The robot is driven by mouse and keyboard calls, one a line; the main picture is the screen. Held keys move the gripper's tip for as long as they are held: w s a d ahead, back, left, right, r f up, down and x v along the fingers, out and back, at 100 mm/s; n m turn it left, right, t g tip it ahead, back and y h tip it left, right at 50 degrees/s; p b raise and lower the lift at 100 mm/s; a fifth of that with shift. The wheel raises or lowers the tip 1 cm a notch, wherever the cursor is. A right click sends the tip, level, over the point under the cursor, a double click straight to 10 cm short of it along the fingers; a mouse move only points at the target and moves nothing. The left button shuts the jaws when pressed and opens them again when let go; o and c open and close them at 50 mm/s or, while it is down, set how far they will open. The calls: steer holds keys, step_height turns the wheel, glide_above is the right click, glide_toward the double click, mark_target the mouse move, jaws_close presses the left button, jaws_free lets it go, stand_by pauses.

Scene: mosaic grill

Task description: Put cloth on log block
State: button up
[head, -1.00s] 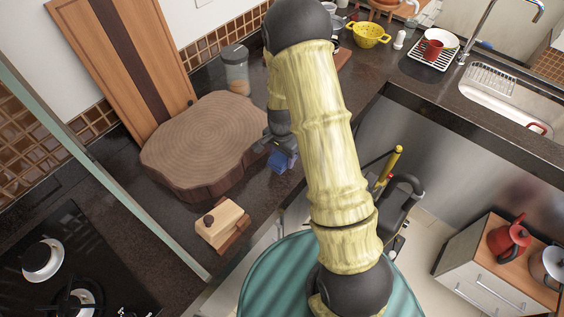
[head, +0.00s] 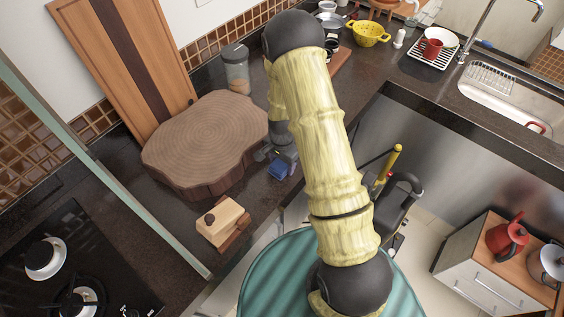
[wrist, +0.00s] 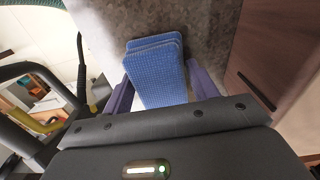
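The cloth is a blue, textured, folded piece (wrist: 158,72) between the two purple fingers of my gripper (wrist: 160,85) in the wrist view. In the head view the cloth (head: 278,172) shows as a small blue patch below my gripper (head: 272,158), right of the log block. The arm and gripper hide part of it. The log block (head: 205,140) is a wide round wood slab lying flat on the dark counter, its top bare. Any gap between cloth and counter is hard to judge.
A small wooden block (head: 222,222) stands in front of the log block. A tall wooden board (head: 120,60) leans behind it, and a glass jar (head: 236,70) stands at its back right. The stove (head: 75,265) is at the front left.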

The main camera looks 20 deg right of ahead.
steer(key=shift+o, duration=1.4)
steer(key=shift+r, duration=0.15)
step_height(320, 180, up, 12)
steer(key=b, duration=0.3)
steer(key=s+r+n+t, duration=0.2)
steer(key=s+r+n, duration=0.7)
steer(key=s, duration=0.5)
steer(key=shift+s+r+n+t, duration=0.2)
steer(key=shift+r+n+t, duration=0.15)
steer(key=shift+n, duration=0.55)
